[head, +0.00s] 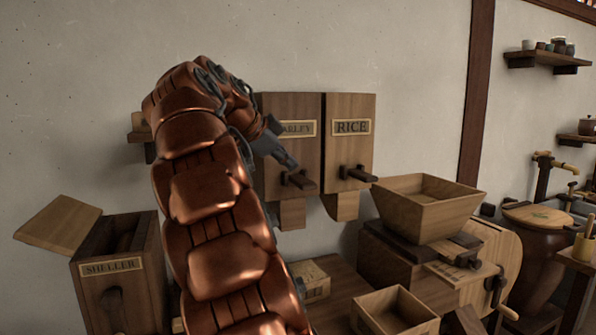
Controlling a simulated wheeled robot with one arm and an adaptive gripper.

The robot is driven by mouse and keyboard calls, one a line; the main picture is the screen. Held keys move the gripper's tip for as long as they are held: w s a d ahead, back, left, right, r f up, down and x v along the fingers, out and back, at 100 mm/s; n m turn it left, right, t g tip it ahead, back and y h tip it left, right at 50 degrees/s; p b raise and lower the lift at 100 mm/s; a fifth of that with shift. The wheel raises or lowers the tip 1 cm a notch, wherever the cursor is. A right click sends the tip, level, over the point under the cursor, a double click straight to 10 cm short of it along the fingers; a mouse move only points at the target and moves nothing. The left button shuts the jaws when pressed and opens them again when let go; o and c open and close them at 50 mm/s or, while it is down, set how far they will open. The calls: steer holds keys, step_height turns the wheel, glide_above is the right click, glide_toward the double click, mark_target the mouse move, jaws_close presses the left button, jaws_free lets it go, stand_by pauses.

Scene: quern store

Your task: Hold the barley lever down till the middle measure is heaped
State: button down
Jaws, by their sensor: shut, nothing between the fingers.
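The barley dispenser (287,108) is a wooden wall box, its label partly covered by my arm. Its dark wooden lever (303,182) sticks out of the front, and its spout (292,213) hangs below. My gripper (291,163) is shut and empty, its tip at or just above the lever; I cannot tell if they touch. No grain shows falling from the spout. Below is a small pale wooden box (316,281), partly hidden by my arm; I cannot tell if it is the middle measure, nor see a fill level. Other measures may be hidden behind my arm.
The rice dispenser (349,103) with its own lever (359,174) hangs close on the right. A wooden hopper (425,213) stands on a mill at right. An open tray (395,316) sits in front. The sheller (112,282), lid raised, is at left.

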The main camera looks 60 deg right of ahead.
steer(key=shift+v, duration=1.1)
steer(key=shift+r, duration=0.1)
